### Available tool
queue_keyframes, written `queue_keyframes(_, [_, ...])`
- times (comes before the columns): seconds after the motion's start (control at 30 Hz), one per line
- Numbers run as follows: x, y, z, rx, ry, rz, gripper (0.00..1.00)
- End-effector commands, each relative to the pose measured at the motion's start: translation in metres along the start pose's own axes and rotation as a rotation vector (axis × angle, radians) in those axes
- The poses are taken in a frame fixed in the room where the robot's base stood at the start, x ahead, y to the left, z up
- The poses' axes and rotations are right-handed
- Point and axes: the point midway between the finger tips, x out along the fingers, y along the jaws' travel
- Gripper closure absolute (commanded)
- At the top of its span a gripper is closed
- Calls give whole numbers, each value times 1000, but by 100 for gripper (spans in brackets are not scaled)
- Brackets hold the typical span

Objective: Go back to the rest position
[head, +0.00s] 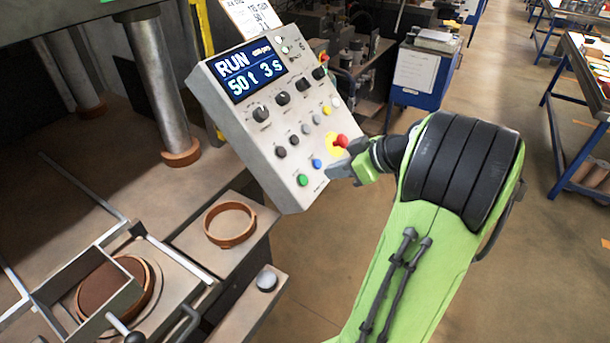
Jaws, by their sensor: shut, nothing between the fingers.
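My gripper (340,171) is at the lower right of the grey control panel (235,125), close to the red button on its yellow base (338,142). The fingers are shut with nothing seen between them. I cannot tell whether they touch the panel. My green and black arm reaches up from the bottom right. The panel's display (250,72) reads RUN, 50t and 3s. A green button (302,180) and a blue button (317,163) sit just left of the gripper.
The press with steel columns (161,80) stands at the left. An orange-brown ring (230,224) lies on a side plate, and a brown disc sits in a ring (110,288) at the lower left. A blue cabinet (420,75) stands behind.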

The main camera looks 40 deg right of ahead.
Motion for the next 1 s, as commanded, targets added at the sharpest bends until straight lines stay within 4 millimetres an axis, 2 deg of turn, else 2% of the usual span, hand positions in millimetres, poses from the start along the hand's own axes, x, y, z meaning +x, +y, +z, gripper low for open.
queue_keyframes(0.43, [1, 0, 0, 0, 0, -1, 100])
queue_keyframes(0.53, [7, -14, -10, -1, -26, -12, 100])
queue_keyframes(0.57, [11, -23, -16, 0, -46, -18, 100])
queue_keyframes(0.63, [21, -56, -33, 10, -112, -29, 100])
queue_keyframes(0.7, [28, -100, -46, 30, -192, -27, 100])
queue_keyframes(0.77, [29, -139, -50, 54, -255, -12, 100])
queue_keyframes(0.8, [26, -165, -49, 69, -293, 5, 100])
queue_keyframes(0.9, [8, -223, -34, 116, -361, 68, 100])
queue_keyframes(1.0, [-15, -257, -7, 175, -384, 138, 100])
